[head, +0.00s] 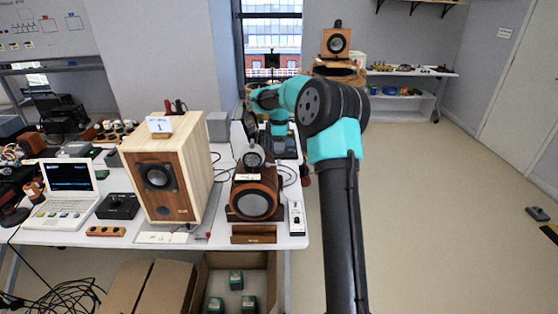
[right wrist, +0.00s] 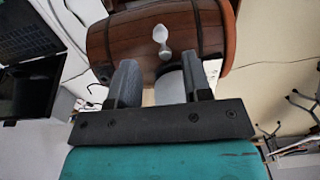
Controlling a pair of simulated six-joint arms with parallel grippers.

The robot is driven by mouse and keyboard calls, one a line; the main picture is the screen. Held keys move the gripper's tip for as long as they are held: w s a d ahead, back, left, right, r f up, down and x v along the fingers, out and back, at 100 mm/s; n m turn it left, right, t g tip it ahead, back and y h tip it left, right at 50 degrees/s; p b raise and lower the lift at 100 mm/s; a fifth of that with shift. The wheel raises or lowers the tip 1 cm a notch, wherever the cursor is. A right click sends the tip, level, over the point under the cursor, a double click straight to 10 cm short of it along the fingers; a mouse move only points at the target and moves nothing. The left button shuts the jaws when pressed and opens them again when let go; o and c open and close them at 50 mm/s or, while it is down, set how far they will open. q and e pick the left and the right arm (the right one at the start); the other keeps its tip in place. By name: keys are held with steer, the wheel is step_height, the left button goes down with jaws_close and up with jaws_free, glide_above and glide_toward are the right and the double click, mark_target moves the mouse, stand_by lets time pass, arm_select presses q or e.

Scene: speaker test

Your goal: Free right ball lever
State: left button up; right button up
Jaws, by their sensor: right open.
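A rounded wooden speaker (head: 240,186) with a dark cone faces the table's front edge in the head view. In the right wrist view the brown wooden body (right wrist: 113,47) fills the top, and a pale ball lever (right wrist: 160,43) is on it. My right gripper (right wrist: 162,68) is open, with one finger each side of the space below the lever. The lever is just beyond the fingertips, not between them. A pale rounded part (right wrist: 171,88) shows between the fingers. The lever cannot be made out in the head view. My left gripper is not in view.
A large boxy wooden speaker (head: 198,160) stands left of the rounded one. A laptop (head: 68,178) and a black box (head: 118,207) are further left. A white remote-like device (head: 296,217) lies to the right. Open cartons (head: 206,267) stand below the table.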

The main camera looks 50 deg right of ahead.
mark_target(279, 160)
step_height(279, 160, down, 7)
steer(key=shift+r, duration=0.15)
steer(key=shift+c, duration=0.3)
jaws_close()
